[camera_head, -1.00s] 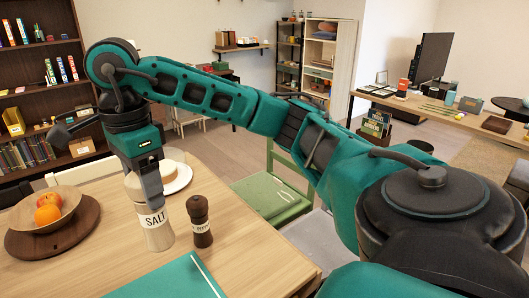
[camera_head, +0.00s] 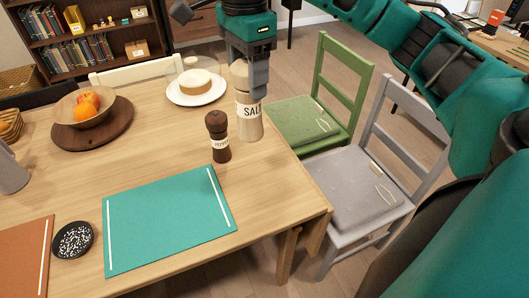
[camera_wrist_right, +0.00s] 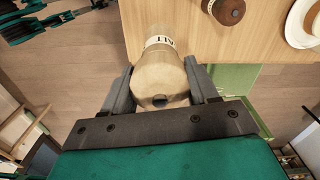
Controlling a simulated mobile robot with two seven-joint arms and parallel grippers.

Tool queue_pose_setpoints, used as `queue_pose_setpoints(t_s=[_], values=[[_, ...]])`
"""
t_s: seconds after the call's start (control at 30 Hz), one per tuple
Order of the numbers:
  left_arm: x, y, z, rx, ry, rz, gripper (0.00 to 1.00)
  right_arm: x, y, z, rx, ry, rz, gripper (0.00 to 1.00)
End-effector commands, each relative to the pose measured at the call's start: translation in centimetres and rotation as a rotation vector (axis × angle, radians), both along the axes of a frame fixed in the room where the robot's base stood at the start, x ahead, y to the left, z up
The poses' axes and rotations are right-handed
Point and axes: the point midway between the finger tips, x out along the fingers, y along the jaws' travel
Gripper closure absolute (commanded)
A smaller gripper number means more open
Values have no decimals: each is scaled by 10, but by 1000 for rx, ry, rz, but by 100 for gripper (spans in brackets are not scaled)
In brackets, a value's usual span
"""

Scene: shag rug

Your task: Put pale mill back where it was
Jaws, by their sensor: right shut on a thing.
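The pale mill (camera_head: 249,120), light wood with a SALT label, is upright in my right gripper (camera_head: 252,84), by the table's right edge. I cannot tell whether its base touches the table. In the right wrist view the fingers (camera_wrist_right: 160,88) are shut on both sides of the pale mill (camera_wrist_right: 158,72), whose round top faces the camera. The dark pepper mill (camera_head: 218,138) stands on the table (camera_head: 150,150), left of and nearer than the pale mill. It also shows in the right wrist view (camera_wrist_right: 228,10). My left gripper is not in view.
A white plate with a cake (camera_head: 196,82) lies behind the mills. A teal placemat (camera_head: 165,220) lies in front, with a black speckled coaster (camera_head: 73,240) beside it. A fruit bowl (camera_head: 85,108) stands at left. Green (camera_head: 310,120) and grey (camera_head: 360,185) chairs stand at right.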

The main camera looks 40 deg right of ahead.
Motion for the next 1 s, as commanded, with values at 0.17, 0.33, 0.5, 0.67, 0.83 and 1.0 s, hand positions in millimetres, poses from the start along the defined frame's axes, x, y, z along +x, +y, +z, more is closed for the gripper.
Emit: queue_pose_setpoints(t_s=[0.17, 0.33, 0.5, 0.67, 0.83, 1.0], values=[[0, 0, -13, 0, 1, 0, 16, -1, 1, -32, 3, 7, 3, 100], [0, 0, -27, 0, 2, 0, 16, -1, 1, -75, 3, 8, 3, 100], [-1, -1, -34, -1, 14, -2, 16, -2, 1, -117, 1, 7, 1, 100], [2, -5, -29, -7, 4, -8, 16, -1, 0, -145, -1, 3, 1, 100], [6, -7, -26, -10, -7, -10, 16, 0, 0, -157, 0, 1, 1, 100], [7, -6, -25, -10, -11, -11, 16, -1, 0, -177, 0, 4, 1, 100]])
